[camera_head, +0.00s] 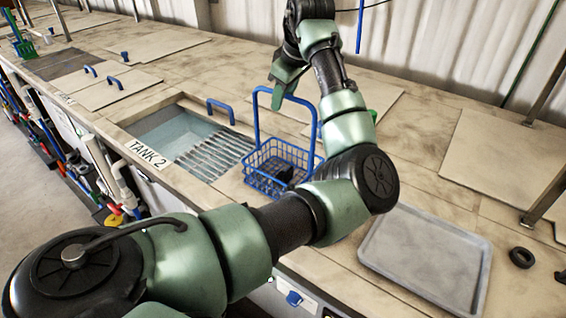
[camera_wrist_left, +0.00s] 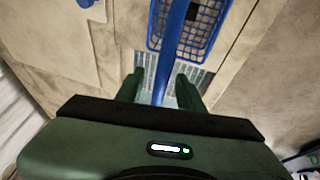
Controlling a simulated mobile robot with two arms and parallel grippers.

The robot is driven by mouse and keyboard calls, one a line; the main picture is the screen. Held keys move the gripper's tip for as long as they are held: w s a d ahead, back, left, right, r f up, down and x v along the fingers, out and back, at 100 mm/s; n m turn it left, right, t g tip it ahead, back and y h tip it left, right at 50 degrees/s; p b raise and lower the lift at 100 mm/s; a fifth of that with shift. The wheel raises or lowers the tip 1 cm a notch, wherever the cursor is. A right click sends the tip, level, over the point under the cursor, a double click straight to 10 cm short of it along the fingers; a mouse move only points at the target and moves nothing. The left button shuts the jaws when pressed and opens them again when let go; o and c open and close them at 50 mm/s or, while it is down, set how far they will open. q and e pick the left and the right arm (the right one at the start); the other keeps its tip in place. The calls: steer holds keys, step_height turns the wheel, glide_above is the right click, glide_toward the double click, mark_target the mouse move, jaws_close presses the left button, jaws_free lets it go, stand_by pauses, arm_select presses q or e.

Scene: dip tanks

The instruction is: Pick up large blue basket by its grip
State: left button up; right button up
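The large blue basket (camera_head: 262,181) is a wire basket with a tall looped grip (camera_head: 256,115). It stands upright on the counter to the right of the open TANK 2, with a dark item (camera_head: 284,173) inside. My left gripper (camera_head: 286,84) is at the top of the grip. In the left wrist view, the gripper's two fingers (camera_wrist_left: 160,82) are apart, with the blue grip (camera_wrist_left: 172,45) running between them and gaps on both sides. Part of the basket (camera_wrist_left: 188,30) shows beyond. My left forearm hides some of the counter. My right gripper is in neither view.
TANK 2 holds liquid (camera_head: 172,132) and has a metal grate (camera_head: 213,155). A blue handle (camera_head: 220,104) stands behind it. A grey tray (camera_head: 425,262) and a black ring (camera_head: 521,257) are at the right. A corrugated wall (camera_head: 450,45) closes the back.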

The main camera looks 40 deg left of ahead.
arm_select(q)
steer(key=shift+f, duration=0.2)
stand_by(0.3)
jaws_close()
stand_by(1.4)
